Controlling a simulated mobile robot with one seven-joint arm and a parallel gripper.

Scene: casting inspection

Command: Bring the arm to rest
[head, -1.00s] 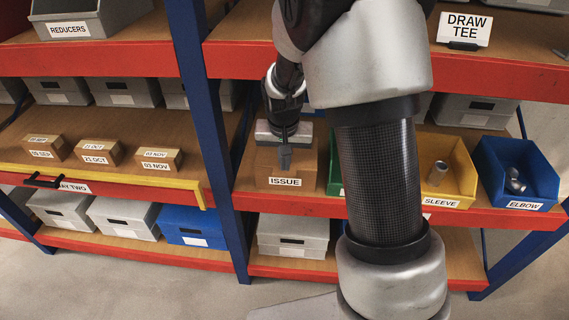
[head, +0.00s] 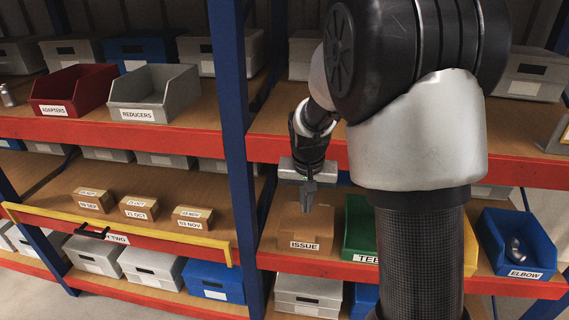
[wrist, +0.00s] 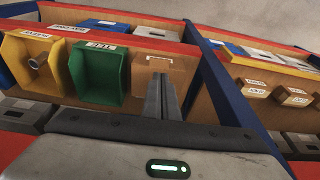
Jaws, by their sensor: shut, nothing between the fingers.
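My gripper (head: 308,187) hangs from my raised arm in front of the shelves, fingers pointing down. In the head view it shows just above and in front of the cardboard box marked ISSUE (head: 300,229). In the wrist view the two fingers (wrist: 162,97) lie together with nothing between them. Behind them the ISSUE box (wrist: 155,68) stands on the shelf, partly covered by the fingers. I cannot tell the exact gap between the fingertips and the box. My upper arm covers part of the right side of the head view.
A green bin (head: 358,228) stands right of the ISSUE box, and a blue ELBOW bin (head: 516,243) farther right. A blue upright (head: 240,150) stands to the left. A tray with a yellow edge (head: 120,235) holds small dated boxes. Red shelf edges (head: 120,130) run across.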

